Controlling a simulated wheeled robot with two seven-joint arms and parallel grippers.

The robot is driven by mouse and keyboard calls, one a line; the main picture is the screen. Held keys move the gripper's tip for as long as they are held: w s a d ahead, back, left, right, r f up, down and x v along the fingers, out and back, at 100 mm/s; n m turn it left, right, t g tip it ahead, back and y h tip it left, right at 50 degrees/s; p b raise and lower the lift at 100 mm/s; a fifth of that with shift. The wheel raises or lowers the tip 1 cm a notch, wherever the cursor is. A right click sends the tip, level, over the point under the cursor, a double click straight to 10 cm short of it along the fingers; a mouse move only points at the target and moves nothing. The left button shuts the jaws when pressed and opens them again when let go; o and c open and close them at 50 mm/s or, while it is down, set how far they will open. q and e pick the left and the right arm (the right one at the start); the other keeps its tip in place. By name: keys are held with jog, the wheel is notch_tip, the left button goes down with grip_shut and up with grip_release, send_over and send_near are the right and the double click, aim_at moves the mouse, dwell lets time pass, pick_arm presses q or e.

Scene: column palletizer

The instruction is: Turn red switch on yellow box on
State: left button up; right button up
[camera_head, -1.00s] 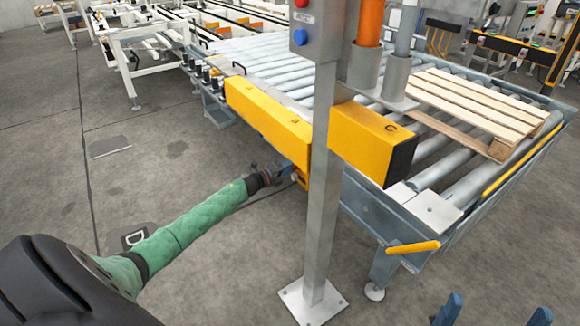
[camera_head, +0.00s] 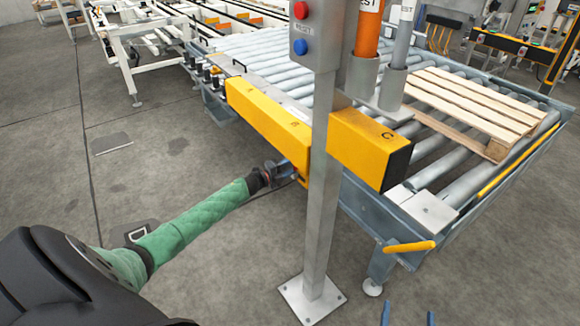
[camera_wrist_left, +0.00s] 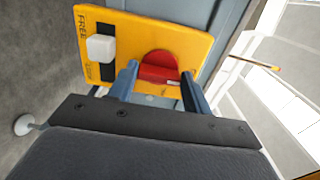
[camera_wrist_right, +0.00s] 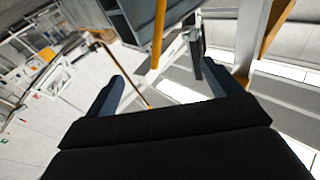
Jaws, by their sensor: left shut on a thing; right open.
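In the left wrist view a yellow box (camera_wrist_left: 196,46) carries a round red switch (camera_wrist_left: 158,60) and a white knob on a black slot marked "FREE". My left gripper (camera_wrist_left: 158,80) is shut on the red switch, one finger on each side of it. In the head view my left gripper (camera_head: 284,170) is at the yellow box (camera_head: 303,181), which is mostly hidden behind the grey post; the switch cannot be made out there. My right gripper (camera_head: 408,314) is open and empty at the bottom edge, and it also shows in the right wrist view (camera_wrist_right: 165,82).
A grey post (camera_head: 321,200) with red and blue buttons stands in front of the roller conveyor (camera_head: 290,55). Long yellow covers (camera_head: 270,115) run along the conveyor's near side. A wooden pallet (camera_head: 475,100) lies on the rollers.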

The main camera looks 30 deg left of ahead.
pick_arm(q)
jog(key=shift+a, duration=0.15)
pick_arm(e)
jog(key=shift+s+f+g, duration=0.15)
jog(key=shift+f+g, duration=0.25)
jog(key=shift+f, duration=0.75)
pick_arm(q)
jog(key=o, duration=1)
pick_arm(e)
jog(key=shift+a, duration=0.1)
pick_arm(q)
jog(key=v, duration=0.7)
jog(key=shift+s+a+p, duration=0.1)
jog(key=shift+s+p, duration=0.25)
jog(key=shift+s, duration=0.05)
pick_arm(e)
notch_tip(320, 180, down, 6)
jog(key=s+g, duration=0.1)
jog(key=g, duration=0.1)
jog(key=shift+h, duration=0.4)
